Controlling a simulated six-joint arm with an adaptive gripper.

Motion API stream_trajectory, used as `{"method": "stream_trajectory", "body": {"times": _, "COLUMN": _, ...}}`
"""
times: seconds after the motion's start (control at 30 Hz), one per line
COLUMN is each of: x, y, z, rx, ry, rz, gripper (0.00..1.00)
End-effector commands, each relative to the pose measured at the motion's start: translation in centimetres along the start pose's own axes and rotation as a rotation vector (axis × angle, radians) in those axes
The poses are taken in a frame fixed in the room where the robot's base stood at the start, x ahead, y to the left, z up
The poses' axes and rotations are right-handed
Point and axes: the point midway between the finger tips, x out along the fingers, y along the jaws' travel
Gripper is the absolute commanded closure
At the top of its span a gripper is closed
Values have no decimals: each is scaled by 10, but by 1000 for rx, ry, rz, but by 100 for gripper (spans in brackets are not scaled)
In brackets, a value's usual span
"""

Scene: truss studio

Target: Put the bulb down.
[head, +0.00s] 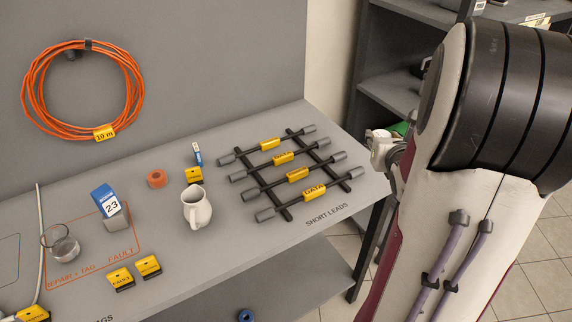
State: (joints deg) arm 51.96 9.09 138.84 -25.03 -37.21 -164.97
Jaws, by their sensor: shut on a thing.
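My gripper (384,148) shows only in small part, a pale grey piece with dark parts at the left edge of my large arm, to the right of the table (245,130). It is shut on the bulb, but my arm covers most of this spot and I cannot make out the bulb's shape. The gripper appears apart from the table top. No bulb is visible on the table.
An orange cable coil (40,112) hangs behind. Grey shelves (385,92) stand beyond.

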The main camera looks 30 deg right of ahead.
Motion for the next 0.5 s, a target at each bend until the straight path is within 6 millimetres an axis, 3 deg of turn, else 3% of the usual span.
{"method": "stream_trajectory", "body": {"times": 0.5, "x": 65, "y": 12, "z": -4, "rx": -90, "ry": 4, "rz": 212, "gripper": 85}}
